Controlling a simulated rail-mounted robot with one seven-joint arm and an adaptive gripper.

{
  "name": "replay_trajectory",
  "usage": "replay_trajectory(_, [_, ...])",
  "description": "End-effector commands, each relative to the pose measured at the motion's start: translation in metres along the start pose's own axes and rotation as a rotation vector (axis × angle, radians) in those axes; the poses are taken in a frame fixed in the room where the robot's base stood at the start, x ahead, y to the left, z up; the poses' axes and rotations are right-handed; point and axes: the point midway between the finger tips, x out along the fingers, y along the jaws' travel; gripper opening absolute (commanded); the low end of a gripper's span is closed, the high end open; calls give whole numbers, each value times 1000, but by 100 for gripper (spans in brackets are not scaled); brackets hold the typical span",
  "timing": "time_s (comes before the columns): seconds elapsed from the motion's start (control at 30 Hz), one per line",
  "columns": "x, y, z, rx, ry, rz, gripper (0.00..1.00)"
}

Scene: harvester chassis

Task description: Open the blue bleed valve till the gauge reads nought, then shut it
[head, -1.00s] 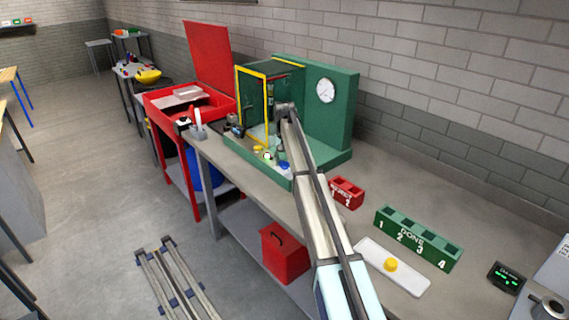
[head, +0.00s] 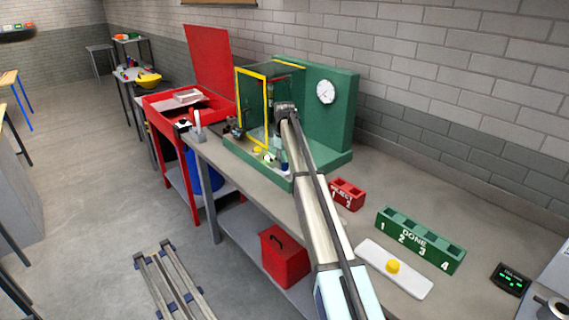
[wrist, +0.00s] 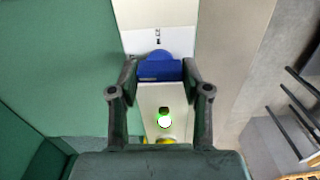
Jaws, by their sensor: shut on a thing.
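The blue bleed valve (wrist: 158,68) shows in the wrist view as a blue handle with a rounded top, in front of a white plate. My gripper (wrist: 160,76) has a finger on each side of the handle and is shut on it. In the head view my own arm hides most of the gripper and the valve. The round white gauge (head: 326,92) is on the green back panel of the rig (head: 340,125). Its needle is too small to read surely.
A yellow-framed guard (head: 267,108) stands left of my arm. A green light (wrist: 164,121) glows on a pale block below the valve. On the bench to the right are a red rack (head: 346,194), a green DONE rack (head: 418,240) and a white plate with a yellow knob (head: 392,266).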

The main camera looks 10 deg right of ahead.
Motion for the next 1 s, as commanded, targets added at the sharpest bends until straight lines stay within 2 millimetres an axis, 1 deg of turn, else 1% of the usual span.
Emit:
replay_trajectory(0.03, [2, -1, 2, -13, -4, -1, 13])
replay_trajectory(0.2, [2, -1, 2, -41, -4, -2, 13])
replay_trajectory(0.6, [2, -1, 2, -47, -4, -2, 13])
replay_trajectory(0.63, [2, -1, 2, -47, -4, -2, 58])
replay_trajectory(0.67, [2, -1, 2, -46, -4, -2, 69])
replay_trajectory(0.7, [2, -1, 1, -46, -3, -2, 73])
replay_trajectory(1.0, [0, 0, 0, -45, -1, -1, 73])
